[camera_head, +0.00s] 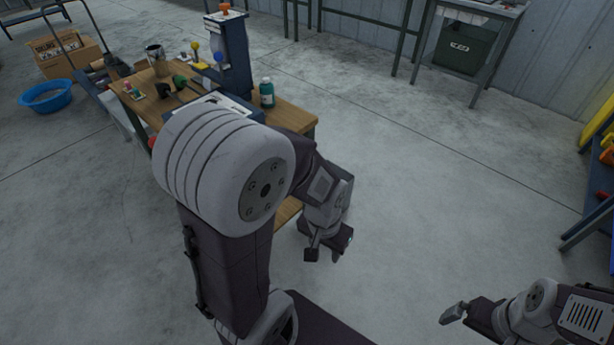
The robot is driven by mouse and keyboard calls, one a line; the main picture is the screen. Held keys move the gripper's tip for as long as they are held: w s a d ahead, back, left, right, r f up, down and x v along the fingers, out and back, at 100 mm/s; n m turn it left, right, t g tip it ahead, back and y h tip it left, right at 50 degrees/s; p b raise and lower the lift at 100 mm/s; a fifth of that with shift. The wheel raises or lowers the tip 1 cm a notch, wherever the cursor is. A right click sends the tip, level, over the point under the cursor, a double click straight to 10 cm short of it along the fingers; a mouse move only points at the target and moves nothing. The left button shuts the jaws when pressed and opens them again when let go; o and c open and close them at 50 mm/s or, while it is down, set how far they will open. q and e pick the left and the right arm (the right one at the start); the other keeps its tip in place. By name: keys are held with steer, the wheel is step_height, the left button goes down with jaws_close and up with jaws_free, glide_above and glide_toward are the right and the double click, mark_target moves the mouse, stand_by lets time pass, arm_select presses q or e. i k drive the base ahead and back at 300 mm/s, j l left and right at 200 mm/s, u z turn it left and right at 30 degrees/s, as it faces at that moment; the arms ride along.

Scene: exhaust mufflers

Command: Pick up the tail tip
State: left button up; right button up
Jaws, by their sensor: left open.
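I cannot make out a tail tip for sure. Several small parts lie on the wooden workbench (293,118), too small to name with certainty, and my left arm hides part of the bench. My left gripper (326,252) points down beside the bench's near right corner, its two fingers apart with nothing visible between them. My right gripper (454,313) is at the lower right, over open floor and far from the bench. Its fingers overlap in this view, so its opening does not show.
On the bench stand a green bottle (267,93), a metal can (156,58) and a blue upright stand (232,50). A blue basin (46,96) and a cardboard box (66,54) are at the left. The floor right of the bench is clear.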

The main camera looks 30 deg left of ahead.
mark_target(155, 54)
steer(key=u, duration=2.15)
